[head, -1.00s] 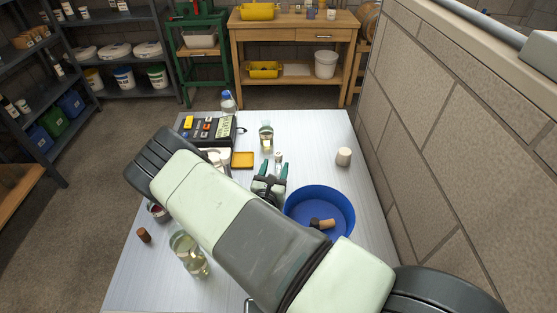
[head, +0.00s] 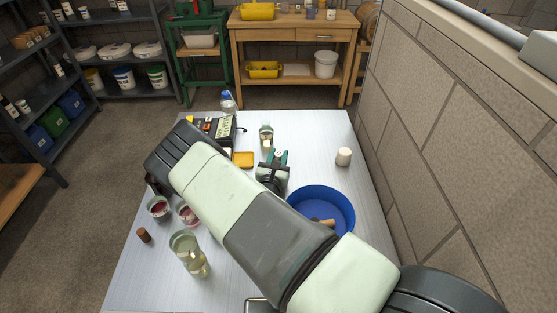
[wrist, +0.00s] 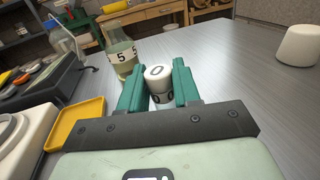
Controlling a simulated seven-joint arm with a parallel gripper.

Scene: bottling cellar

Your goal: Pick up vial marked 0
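The vial marked 0 (wrist: 158,74) is a small white-capped vial with a 0 on its top and a band of 0s on its side. In the wrist view it stands upright between the green fingers of my gripper (wrist: 160,88). The fingers meet its two sides with no clear gap, so the gripper looks shut on it. In the head view my gripper (head: 278,157) is over the middle of the table, mostly seen from above. Whether the vial's base touches the table is hidden.
A clear bottle marked 5 (wrist: 122,54) stands just behind and left. A yellow tray (wrist: 75,122) lies to the left. A blue bowl (head: 345,203) is near on the right; a white cylinder (head: 344,156) stands farther right.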

